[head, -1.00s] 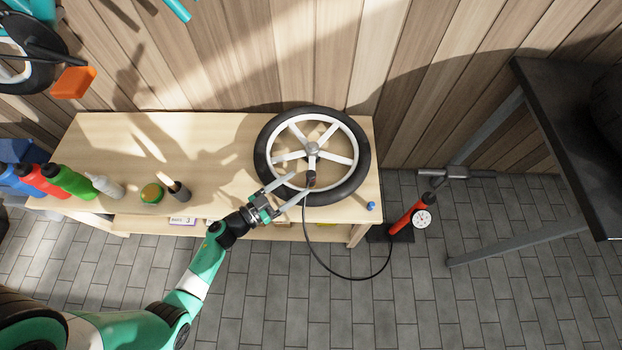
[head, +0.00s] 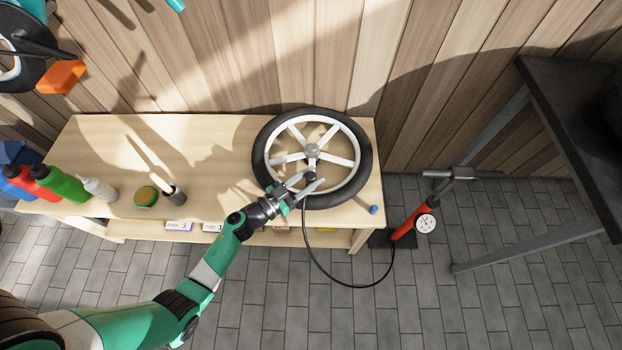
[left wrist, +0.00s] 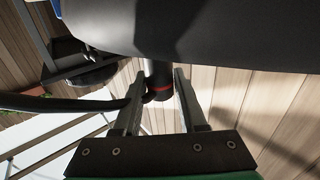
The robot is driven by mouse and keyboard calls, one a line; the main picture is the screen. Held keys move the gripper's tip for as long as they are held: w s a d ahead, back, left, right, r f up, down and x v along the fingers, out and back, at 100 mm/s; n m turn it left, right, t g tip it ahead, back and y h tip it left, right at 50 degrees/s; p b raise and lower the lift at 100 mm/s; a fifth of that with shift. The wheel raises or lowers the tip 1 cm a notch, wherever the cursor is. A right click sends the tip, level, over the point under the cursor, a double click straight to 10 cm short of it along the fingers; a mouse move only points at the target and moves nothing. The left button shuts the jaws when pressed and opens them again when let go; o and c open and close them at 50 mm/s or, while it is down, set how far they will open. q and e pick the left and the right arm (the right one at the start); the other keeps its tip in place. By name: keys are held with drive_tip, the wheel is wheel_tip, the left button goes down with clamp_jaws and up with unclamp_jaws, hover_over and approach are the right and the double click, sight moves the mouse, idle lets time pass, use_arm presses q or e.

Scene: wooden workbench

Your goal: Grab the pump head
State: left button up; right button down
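The pump head (head: 309,177) is a small black piece at the end of the black hose (head: 306,238), at the lower inner rim of the wheel (head: 262,160). In the left wrist view the pump head (left wrist: 160,80) is a dark cylinder with a red ring. My left gripper (head: 305,183) is open, with one finger on each side of it. In the left wrist view the gripper (left wrist: 160,78) shows a gap on the right of the pump head; contact on the left is unclear. My right gripper is out of view.
The wheel lies flat on the wooden bench (head: 225,130). A red floor pump (head: 408,222) with a gauge stands on the floor to the right. A blue cap (head: 374,210) sits at the bench's front right corner. Bottles, a sponge and a brush pot stand at the left.

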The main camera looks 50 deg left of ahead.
sight(311, 175)
use_arm(q)
clamp_jaws()
wheel_tip(311, 175, up, 10)
drive_tip(key=p, duration=0.9)
drive_tip(key=shift+r, duration=0.1)
